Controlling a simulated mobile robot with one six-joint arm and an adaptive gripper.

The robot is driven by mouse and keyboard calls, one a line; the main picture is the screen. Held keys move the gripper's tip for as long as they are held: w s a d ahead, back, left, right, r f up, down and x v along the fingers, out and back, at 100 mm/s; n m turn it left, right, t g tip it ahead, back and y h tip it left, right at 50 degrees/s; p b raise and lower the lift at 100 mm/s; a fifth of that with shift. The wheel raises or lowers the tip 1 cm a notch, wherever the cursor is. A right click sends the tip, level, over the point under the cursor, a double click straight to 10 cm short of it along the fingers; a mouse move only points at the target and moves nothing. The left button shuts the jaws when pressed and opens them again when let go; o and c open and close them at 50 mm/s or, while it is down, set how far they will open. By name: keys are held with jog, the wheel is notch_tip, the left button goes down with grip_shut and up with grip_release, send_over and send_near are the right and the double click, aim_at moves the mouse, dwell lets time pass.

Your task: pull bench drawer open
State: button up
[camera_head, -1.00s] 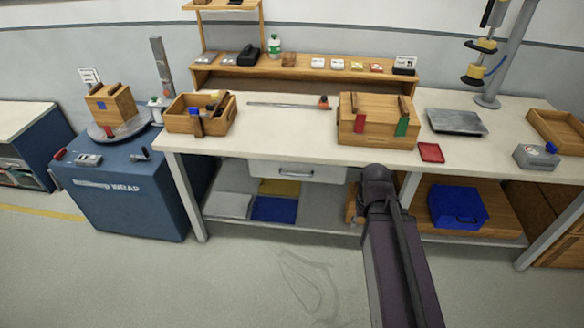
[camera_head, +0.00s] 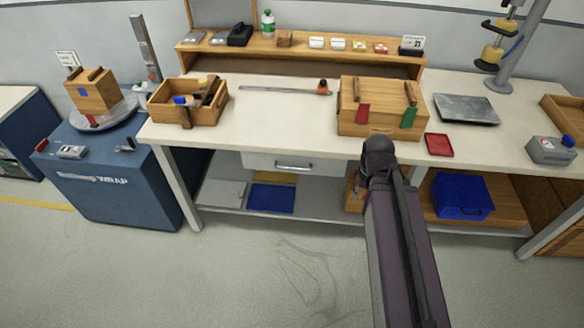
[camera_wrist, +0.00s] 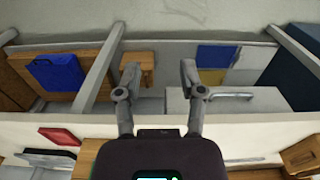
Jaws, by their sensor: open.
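The bench drawer (camera_head: 263,164) is a pale grey front under the left half of the white bench top. It looks shut. Its silver bar handle (camera_head: 294,166) runs along the front. In the wrist view the drawer (camera_wrist: 272,101) and its handle (camera_wrist: 231,96) lie right of my gripper (camera_wrist: 159,75). My gripper is open, with nothing between its fingers, and stays apart from the handle.
The bench top (camera_head: 275,118) carries a wooden box (camera_head: 382,122), an open wooden tray (camera_head: 205,112) and a red tray (camera_head: 439,145). Blue bin (camera_head: 461,196) and blue sheet (camera_head: 270,198) sit on the lower shelf. A bench leg (camera_head: 178,190) stands left of the drawer. The floor in front is clear.

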jog(key=shift+d, duration=0.25)
jog(key=shift+f, duration=0.1)
jog(key=w+a+f+n+t+h+b, duration=0.25)
jog(key=w+a+f+h+b, duration=0.2)
jog(key=w+f+b, duration=0.35)
jog(key=w+a+f+n+t+h+b, duration=0.1)
jog(key=w+a+f+n+h+b, duration=0.35)
jog(key=b, duration=0.55)
jog(key=w+a+f+n+t+h+b, duration=0.1)
jog(key=a+t+b, duration=0.1)
jog(key=a+b, duration=0.3)
jog(key=w+a+f+n+t+h+b, duration=0.1)
jog(key=a+b, duration=0.4)
jog(key=a, duration=0.5)
jog(key=w+a+f+n+t+h+b, duration=0.1)
jog(key=a+t+b, duration=0.3)
jog(key=a, duration=0.4)
jog(key=shift+w+a+f+b, duration=0.2)
jog(key=shift+w+f+b, duration=0.45)
jog(key=shift+w+f, duration=0.15)
jog(key=shift+d+t, duration=0.1)
jog(key=shift+t, duration=0.15)
